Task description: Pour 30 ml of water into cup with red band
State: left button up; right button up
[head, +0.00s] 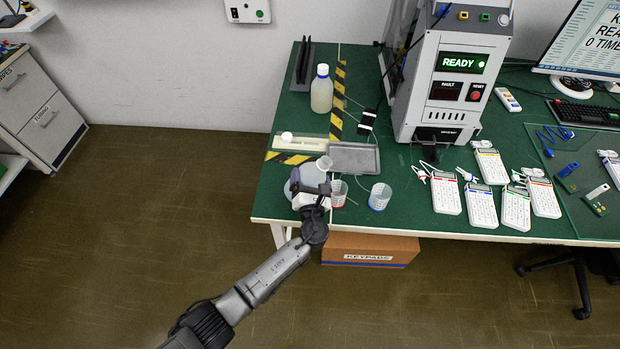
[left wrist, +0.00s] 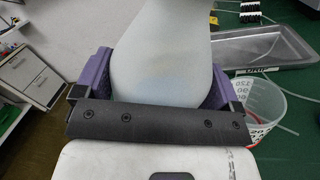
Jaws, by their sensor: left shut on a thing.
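My left gripper (head: 309,187) is shut on a pale, whitish bottle (head: 313,172) at the front left of the green table. In the left wrist view the bottle (left wrist: 165,45) fills the space between the gripper's purple fingers (left wrist: 160,82). The cup with the red band (head: 338,194) stands just right of the gripper. The left wrist view shows this clear cup (left wrist: 262,108) with red markings, partly hidden by the gripper. A cup with a blue band (head: 380,197) stands farther right. The water level in the bottle cannot be made out. My right gripper is not in view.
A grey metal tray (head: 355,158) lies behind the cups. A capped bottle (head: 321,90) stands farther back. The tester (head: 449,75) reads READY; several keypads (head: 481,205) lie at right. The table's front edge is close to the cups.

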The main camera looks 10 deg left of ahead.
pick_arm(q)
jog(key=shift+w+d+m+p, duration=0.1)
jog(key=shift+d+m+p, duration=0.2)
jog(key=shift+m, duration=0.3)
dwell(0.4)
jog(key=shift+m+p, duration=0.55)
jog(key=shift+m, duration=0.05)
dwell(0.8)
jog(key=shift+a+r+m+t+p, duration=0.4)
jog(key=shift+m+p, duration=0.5)
jog(key=shift+p, duration=0.3)
dwell(1.1)
jog(key=shift+a+f+m+h, duration=0.2)
jog(key=shift+f+m, duration=0.3)
jog(key=shift+f, duration=0.05)
jog(key=shift+a+f+m+h, duration=0.2)
jog(key=shift+f+m, duration=0.3)
jog(key=shift+f, duration=0.05)
dwell(1.4)
jog(key=shift+f+m, duration=0.15)
jog(key=shift+m, duration=0.15)
dwell(0.5)
